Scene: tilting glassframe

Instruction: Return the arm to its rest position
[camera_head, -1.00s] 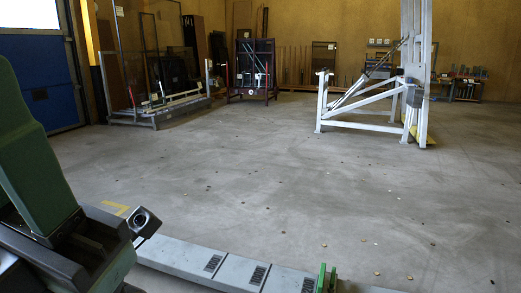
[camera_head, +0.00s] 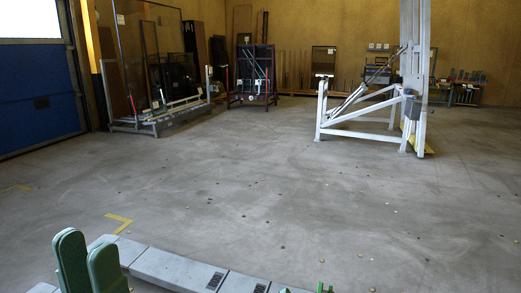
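My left gripper (camera_head: 87,252) shows at the bottom left as two green, round-topped fingers that point up. A gap shows between their tips and I see nothing held there; their lower parts are cut off by the picture's edge. Small green tips (camera_head: 321,288) at the bottom edge, right of centre, look like part of my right gripper. Too little of them shows to tell how they stand. The rest of both arms is out of view. The white tilting frame (camera_head: 365,134) stands on the floor at the back right, well away from both grippers.
A grey segmented bar (camera_head: 175,268) with dark grilles crosses the bottom, behind the green fingers. The concrete floor (camera_head: 290,190) is open, with small scattered bits. Glass racks (camera_head: 160,120) and a dark cart (camera_head: 252,75) stand at the back. A blue door (camera_head: 40,100) is at left.

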